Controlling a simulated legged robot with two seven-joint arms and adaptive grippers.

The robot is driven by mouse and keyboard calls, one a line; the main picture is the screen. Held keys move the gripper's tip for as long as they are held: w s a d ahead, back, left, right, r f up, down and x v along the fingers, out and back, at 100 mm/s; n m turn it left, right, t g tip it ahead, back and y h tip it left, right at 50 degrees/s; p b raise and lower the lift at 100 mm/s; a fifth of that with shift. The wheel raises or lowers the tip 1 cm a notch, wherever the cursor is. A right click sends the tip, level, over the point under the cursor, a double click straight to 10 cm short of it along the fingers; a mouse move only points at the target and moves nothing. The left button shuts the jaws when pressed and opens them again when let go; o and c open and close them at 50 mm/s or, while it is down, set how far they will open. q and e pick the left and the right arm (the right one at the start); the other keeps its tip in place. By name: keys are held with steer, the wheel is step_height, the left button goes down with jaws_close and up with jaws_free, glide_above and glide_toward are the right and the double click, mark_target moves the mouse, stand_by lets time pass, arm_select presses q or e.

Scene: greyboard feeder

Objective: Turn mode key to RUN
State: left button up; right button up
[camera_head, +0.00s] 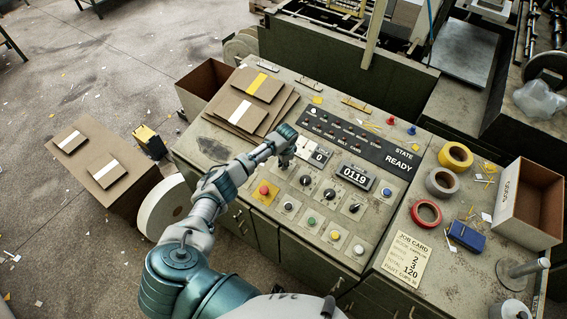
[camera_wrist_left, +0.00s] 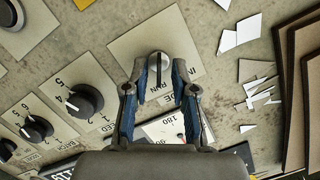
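The mode key (camera_wrist_left: 158,65) is a silver upright grip on a pale square plate (camera_wrist_left: 125,45) in the left wrist view. Lettering on the plate is partly hidden by the fingers, so I cannot read the key's setting surely. My left gripper (camera_wrist_left: 160,78) has its two blue-grey fingers apart, one on each side of the key, with small gaps showing; I see no firm contact. In the head view my left gripper (camera_head: 287,158) is over the upper left of the control panel (camera_head: 275,212) and hides the key. My right gripper is not in view.
Black selector knobs (camera_wrist_left: 85,100) stand beside the key. Cardboard sheets (camera_head: 252,100) lie behind the gripper. A red button (camera_head: 264,190) sits in front. The counter display (camera_head: 356,176) reads 0119 and the state sign (camera_head: 402,160) READY. Tape rolls (camera_head: 426,213) lie at right.

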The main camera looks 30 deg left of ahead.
arm_select(q)
step_height(320, 180, up, 12)
steer(key=d, duration=0.1)
steer(key=shift+s+f, duration=0.15)
steer(key=shift+s, duration=0.2)
steer(key=shift+d+f, duration=0.1)
steer(key=shift+d, duration=0.05)
stand_by(0.5)
